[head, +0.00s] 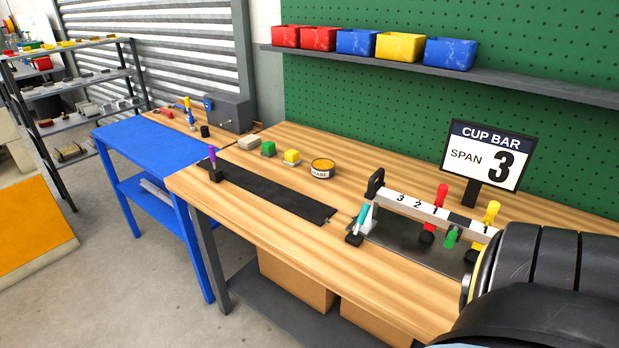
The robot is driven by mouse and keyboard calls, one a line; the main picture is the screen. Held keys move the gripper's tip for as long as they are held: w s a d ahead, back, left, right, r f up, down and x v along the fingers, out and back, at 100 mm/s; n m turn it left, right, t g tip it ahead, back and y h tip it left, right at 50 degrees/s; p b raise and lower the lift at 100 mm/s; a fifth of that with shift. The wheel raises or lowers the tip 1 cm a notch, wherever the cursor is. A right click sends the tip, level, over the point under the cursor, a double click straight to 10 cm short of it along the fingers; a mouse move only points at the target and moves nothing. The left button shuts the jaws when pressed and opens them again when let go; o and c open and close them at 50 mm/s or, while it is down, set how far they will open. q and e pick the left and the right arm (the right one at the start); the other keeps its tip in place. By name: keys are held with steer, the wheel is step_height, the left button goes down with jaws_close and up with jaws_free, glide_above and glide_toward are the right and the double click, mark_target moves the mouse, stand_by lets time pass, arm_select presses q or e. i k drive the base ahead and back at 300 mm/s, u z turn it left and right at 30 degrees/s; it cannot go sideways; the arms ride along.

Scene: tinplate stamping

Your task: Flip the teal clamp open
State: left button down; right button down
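The teal clamp (360,218) is at the left end of a cup bar fixture on the wooden bench. Its teal handle leans up and to the right above a dark base. A white numbered bar (412,208) runs right from beside it, with a black upright loop (375,184) at its left end. Red (441,197), green (451,237) and yellow (490,214) handled clamps stand along the bar. Part of my own dark arm fills the lower right corner and hides the fixture's right end. Neither gripper is in view.
A sign (487,157) reading CUP BAR, SPAN 3 stands behind the bar. The bench front edge is clear.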

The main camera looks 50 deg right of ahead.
mark_target(361, 219)
steer(key=i, duration=2.25)
steer(key=z, duration=2.5)
